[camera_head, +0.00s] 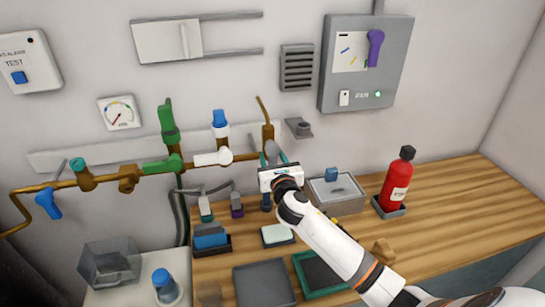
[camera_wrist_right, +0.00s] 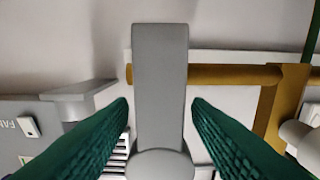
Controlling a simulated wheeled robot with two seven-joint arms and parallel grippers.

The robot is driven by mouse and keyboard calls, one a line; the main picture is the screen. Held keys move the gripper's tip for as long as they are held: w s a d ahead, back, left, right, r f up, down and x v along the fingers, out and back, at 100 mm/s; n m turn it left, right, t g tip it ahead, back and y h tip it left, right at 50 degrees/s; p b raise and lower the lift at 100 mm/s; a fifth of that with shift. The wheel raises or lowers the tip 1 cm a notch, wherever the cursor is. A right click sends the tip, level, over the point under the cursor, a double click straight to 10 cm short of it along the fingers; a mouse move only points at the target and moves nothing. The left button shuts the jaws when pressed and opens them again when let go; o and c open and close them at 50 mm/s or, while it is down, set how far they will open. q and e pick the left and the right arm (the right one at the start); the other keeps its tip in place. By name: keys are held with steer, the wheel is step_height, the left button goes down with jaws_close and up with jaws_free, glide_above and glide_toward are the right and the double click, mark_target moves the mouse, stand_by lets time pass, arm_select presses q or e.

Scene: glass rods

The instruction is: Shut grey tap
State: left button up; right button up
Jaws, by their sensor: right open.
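The grey tap (camera_head: 272,149) is at the right end of the brass pipe on the wall, partly hidden by my right gripper. In the right wrist view its long flat grey handle (camera_wrist_right: 160,75) stands upright in the picture, across the brass pipe (camera_wrist_right: 225,75), with a round hub at the bottom. My right gripper (camera_head: 274,158) is open at the tap. In the right wrist view its two green ridged fingers (camera_wrist_right: 160,103) lie on either side of the handle, with a visible gap on each side. My left gripper is not in view.
Green (camera_head: 162,165), white (camera_head: 213,158) and blue (camera_head: 49,204) tap handles sit along the same pipe to the left. A grey wall box (camera_head: 367,90) hangs to the right. Below, the wooden counter holds a lidded container (camera_head: 335,190) and a red extinguisher (camera_head: 396,185).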

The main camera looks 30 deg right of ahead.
steer(key=shift+w, duration=0.15)
steer(key=shift+c, duration=0.5)
jaws_close()
